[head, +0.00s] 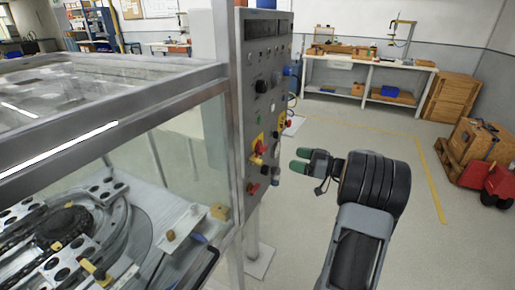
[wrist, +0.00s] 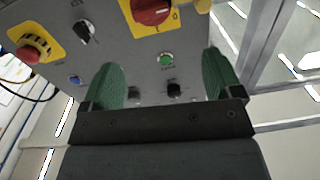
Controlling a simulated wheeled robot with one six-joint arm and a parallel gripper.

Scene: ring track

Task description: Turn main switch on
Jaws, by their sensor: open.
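The main switch, a red rotary knob on a yellow plate, sits low on the grey control panel (head: 262,75). In the head view the switch (head: 259,148) is left of my gripper (head: 298,160). In the wrist view the red knob (wrist: 152,11) is at the top edge, partly cut off, with markings on its plate. I cannot tell its exact setting. My gripper (wrist: 162,80) is open and empty, its two green fingertips apart. It faces the panel below the switch, with a green button (wrist: 166,59) and a black knob (wrist: 175,90) showing between the fingers.
A red mushroom button on a yellow plate (wrist: 28,52) and a black selector (wrist: 85,32) are left of the switch in the wrist view. A glass-sided machine (head: 110,120) stands left of the panel. A workbench (head: 345,62) and wooden crates (head: 450,97) are behind.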

